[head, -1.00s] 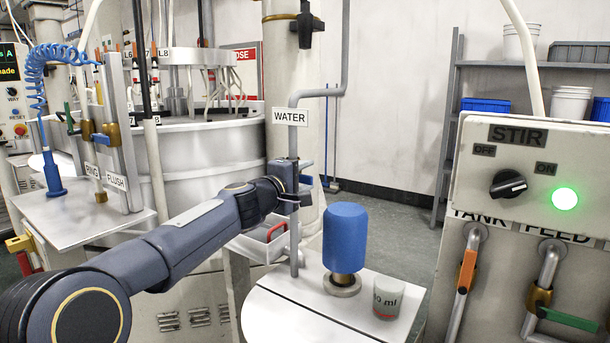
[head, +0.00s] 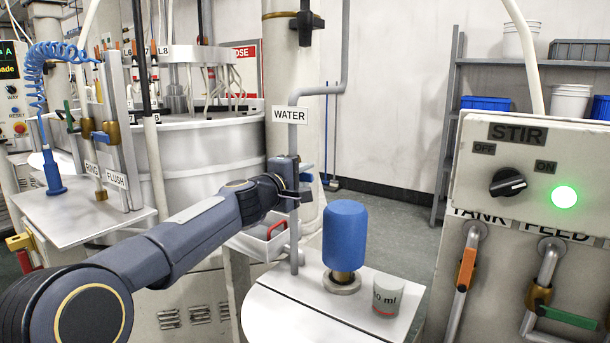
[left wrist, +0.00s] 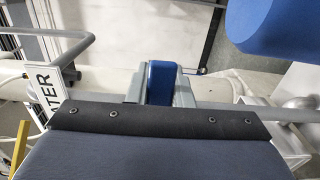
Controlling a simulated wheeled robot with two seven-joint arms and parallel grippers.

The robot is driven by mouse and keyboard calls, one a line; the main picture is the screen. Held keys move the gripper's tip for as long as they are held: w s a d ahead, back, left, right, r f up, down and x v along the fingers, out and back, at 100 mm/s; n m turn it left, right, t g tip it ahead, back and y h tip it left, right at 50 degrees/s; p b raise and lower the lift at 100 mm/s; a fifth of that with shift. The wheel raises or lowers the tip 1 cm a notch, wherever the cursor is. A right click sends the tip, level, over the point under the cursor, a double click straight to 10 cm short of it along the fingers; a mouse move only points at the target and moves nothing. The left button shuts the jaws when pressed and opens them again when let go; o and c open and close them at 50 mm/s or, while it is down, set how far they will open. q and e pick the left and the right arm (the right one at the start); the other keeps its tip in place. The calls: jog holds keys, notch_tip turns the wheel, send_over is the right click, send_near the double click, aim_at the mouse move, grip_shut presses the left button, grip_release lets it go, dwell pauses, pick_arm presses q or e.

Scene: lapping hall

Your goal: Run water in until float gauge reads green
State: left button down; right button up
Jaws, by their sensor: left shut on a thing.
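The grey water pipe (head: 293,140) with its WATER sign (head: 289,115) runs down to the white tank lid (head: 315,318). My left gripper (head: 303,187) is at the pipe below the sign. It is shut on the blue valve handle (head: 307,178), which is partly hidden by my gripper. In the left wrist view the blue handle (left wrist: 160,82) sits between the two grey fingers. A float gauge with a green mark cannot be made out in these views. My right gripper is not in view.
At the right is the STIR panel (head: 520,165) with a lit green lamp (head: 564,197), above orange-handled (head: 467,268) and green-handled (head: 570,319) valves. A red-handled tray (head: 262,245) lies behind my gripper.

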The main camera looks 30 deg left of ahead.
pick_arm(q)
jog(key=shift+a+r+n+p, duration=0.1)
jog(key=shift+r+n+p, duration=0.35)
jog(key=shift+n, duration=0.5)
jog(key=shift+a+r+n+p, duration=0.15)
jog(key=shift+r+n+p, duration=0.25)
jog(key=shift+n, duration=0.5)
jog(key=shift+a+r+n+p, duration=0.1)
jog(key=shift+r+n+p, duration=0.3)
jog(key=shift+n, duration=0.55)
jog(key=c, duration=1.3)
grip_release()
jog(key=shift+s+a+b, duration=0.15)
jog(key=shift+s+b, duration=0.15)
jog(key=shift+s, duration=1.65)
jog(key=shift+s+a+b, duration=0.15)
jog(key=shift+s+b, duration=0.15)
jog(key=shift+s, duration=1.6)
